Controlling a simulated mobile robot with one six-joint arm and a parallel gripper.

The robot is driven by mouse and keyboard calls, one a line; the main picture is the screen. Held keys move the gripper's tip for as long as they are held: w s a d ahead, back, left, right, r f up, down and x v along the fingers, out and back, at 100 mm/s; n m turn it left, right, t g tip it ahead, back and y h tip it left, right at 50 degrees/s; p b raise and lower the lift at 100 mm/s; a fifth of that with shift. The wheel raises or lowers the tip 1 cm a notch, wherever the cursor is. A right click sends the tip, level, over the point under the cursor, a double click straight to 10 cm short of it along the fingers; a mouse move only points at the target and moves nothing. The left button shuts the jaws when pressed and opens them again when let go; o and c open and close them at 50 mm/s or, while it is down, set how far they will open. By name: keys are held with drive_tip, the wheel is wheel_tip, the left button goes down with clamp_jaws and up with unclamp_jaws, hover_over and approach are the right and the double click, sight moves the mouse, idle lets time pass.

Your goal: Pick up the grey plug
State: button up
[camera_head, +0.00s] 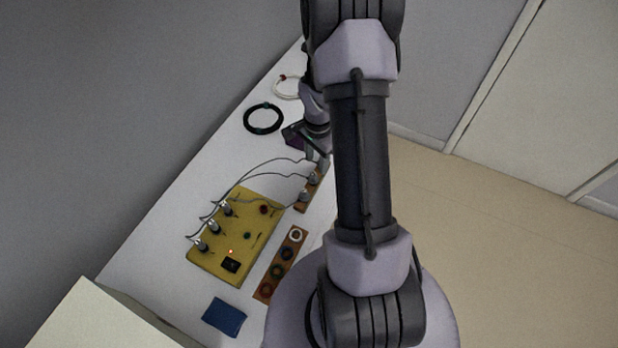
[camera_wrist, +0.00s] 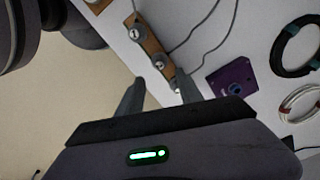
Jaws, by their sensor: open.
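Several grey plugs show. In the wrist view, two stand upright in an orange-brown strip (camera_wrist: 147,45): one plug (camera_wrist: 134,33) farther off, and one plug (camera_wrist: 158,63) just beyond and between my fingertips. A light tip beside my right finger is mostly hidden. My gripper (camera_wrist: 159,77) is open, with nothing seen between its fingers. In the head view my gripper (camera_head: 317,158) is at the far end of the strip (camera_head: 308,190), partly behind my arm. Other grey plugs (camera_head: 213,226) stand in a yellow box (camera_head: 215,262), with thin grey cables running towards the strip.
A purple box (camera_wrist: 232,77) lies close beside my right finger. A black cable coil (camera_head: 263,118) and a white coil (camera_head: 287,86) lie farther back. A strip with rings (camera_head: 281,265) and a blue block (camera_head: 224,317) are nearer. The white table (camera_head: 172,198) is bare at left.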

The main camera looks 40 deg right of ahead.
sight(313, 173)
drive_tip(key=f+b, duration=0.1)
drive_tip(key=f, duration=0.4)
drive_tip(key=a+f+b, duration=0.1)
drive_tip(key=f, duration=0.2)
drive_tip(key=shift+w+b, duration=0.1)
drive_tip(key=shift+b, duration=0.25)
clamp_jaws()
